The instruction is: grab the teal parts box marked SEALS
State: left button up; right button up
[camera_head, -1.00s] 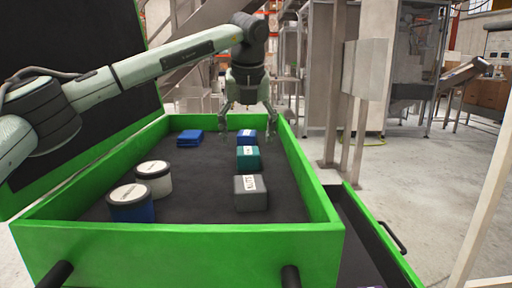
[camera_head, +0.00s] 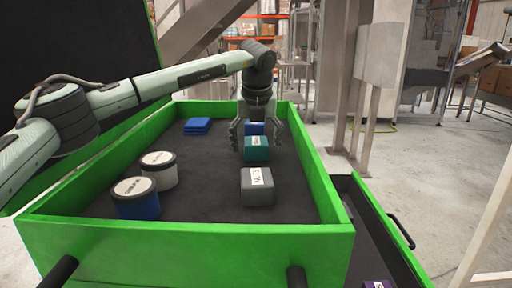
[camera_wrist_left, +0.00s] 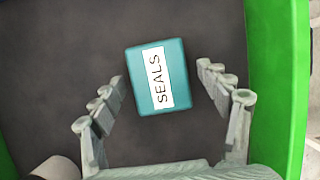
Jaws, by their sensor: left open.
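The teal parts box (camera_head: 257,154) sits in the green-walled drawer, between a grey box in front and a blue box behind. In the left wrist view the teal box (camera_wrist_left: 158,77) shows its white SEALS label, slightly tilted. My left gripper (camera_head: 256,137) is open, its fingers spread left and right of the teal box. In the left wrist view the left gripper (camera_wrist_left: 162,92) has a finger on each side of the box, with a gap on both sides; nothing is held. My right gripper is not in view.
The grey box (camera_head: 257,188) stands nearer in the drawer and the blue box (camera_head: 254,128) farther back. Two lidded tubs (camera_head: 136,204) stand at left, with flat blue items (camera_head: 198,126) behind. The green drawer wall (camera_head: 312,170) runs along the right.

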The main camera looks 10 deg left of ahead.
pick_arm(q)
jog(key=shift+r, duration=0.1)
jog(key=c, duration=1.3)
